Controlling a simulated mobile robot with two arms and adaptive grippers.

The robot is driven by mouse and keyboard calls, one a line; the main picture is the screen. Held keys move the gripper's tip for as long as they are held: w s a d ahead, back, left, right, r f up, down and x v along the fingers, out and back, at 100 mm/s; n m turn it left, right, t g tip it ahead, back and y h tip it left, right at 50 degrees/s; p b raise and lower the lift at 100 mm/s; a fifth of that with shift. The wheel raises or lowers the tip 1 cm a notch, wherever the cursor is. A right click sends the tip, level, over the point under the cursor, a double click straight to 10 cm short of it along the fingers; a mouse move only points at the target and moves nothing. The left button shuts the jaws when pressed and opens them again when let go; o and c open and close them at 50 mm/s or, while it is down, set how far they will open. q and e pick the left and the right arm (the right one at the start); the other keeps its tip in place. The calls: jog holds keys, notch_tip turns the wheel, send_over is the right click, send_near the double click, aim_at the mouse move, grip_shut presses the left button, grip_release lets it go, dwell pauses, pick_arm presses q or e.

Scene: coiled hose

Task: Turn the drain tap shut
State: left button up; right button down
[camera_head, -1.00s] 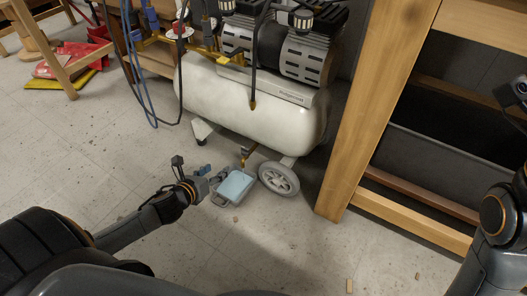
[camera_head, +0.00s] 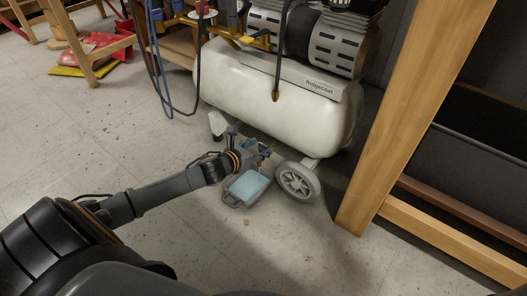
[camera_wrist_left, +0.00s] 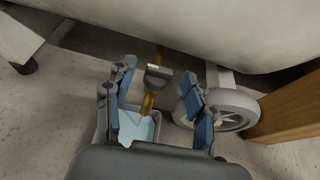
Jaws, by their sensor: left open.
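The drain tap (camera_wrist_left: 157,74) hangs under the white compressor tank (camera_head: 275,95) on a brass pipe. It has a dark grey handle and a brass spout (camera_wrist_left: 148,103). My left gripper (camera_wrist_left: 159,78) is open, with one blue-padded finger on each side of the tap. I see clear gaps and no contact in the left wrist view. In the head view the left gripper (camera_head: 262,152) is under the tank and hides much of the tap. A grey tray (camera_head: 233,202) of pale blue water sits on the floor below. My right gripper is out of view.
A grey compressor wheel (camera_head: 298,181) stands just right of the tray. A wooden bench leg (camera_head: 410,120) rises farther right. Hoses hang at the tank's left. The floor in front is mostly clear.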

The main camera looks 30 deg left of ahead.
pick_arm(q)
jog(key=shift+b+x, duration=0.65)
jog(key=shift+x, duration=0.8)
grip_shut()
